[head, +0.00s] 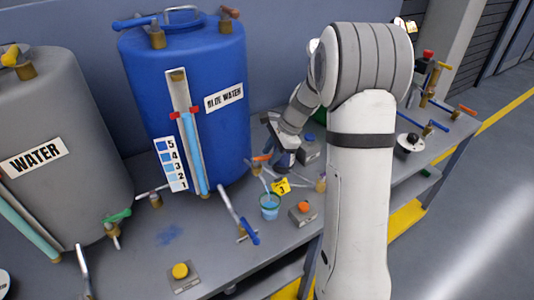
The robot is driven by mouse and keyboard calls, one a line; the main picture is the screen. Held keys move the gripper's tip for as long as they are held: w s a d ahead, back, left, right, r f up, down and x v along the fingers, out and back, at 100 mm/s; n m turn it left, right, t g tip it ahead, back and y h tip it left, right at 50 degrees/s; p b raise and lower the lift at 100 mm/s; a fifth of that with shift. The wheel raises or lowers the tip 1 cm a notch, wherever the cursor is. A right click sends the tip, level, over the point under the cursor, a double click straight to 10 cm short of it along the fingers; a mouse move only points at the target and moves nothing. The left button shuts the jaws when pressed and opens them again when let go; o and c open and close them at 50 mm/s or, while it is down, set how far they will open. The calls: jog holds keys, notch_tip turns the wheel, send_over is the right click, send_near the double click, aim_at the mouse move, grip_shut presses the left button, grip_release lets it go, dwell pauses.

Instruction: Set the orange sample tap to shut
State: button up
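A small orange handle (262,157), likely the sample tap, shows at the lower right side of the blue water tank (225,130). It looks about level, but its setting cannot be read. My gripper (280,160) is just right of the handle, pointing down towards it. Contact cannot be told, and the fingers are too small and dark to show whether they are open or shut. A clear cup (270,207) with blue liquid stands on the bench below. Another orange handle (467,110) is at the bench's far right end.
A blue-handled lever valve (247,230) is in front of the tank. A grey water tank (55,140) is at left. My arm hides part of the bench.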

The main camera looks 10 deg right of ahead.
jog(key=shift+o, duration=0.6)
jog(key=shift+r, duration=0.15)
jog(key=shift+w+d+r, duration=0.1)
jog(key=shift+d+r, duration=0.1)
jog(key=shift+r, duration=0.15)
jog(key=v, duration=0.6)
jog(key=shift+d+r+b, duration=0.2)
jog(key=shift+r+b, duration=0.15)
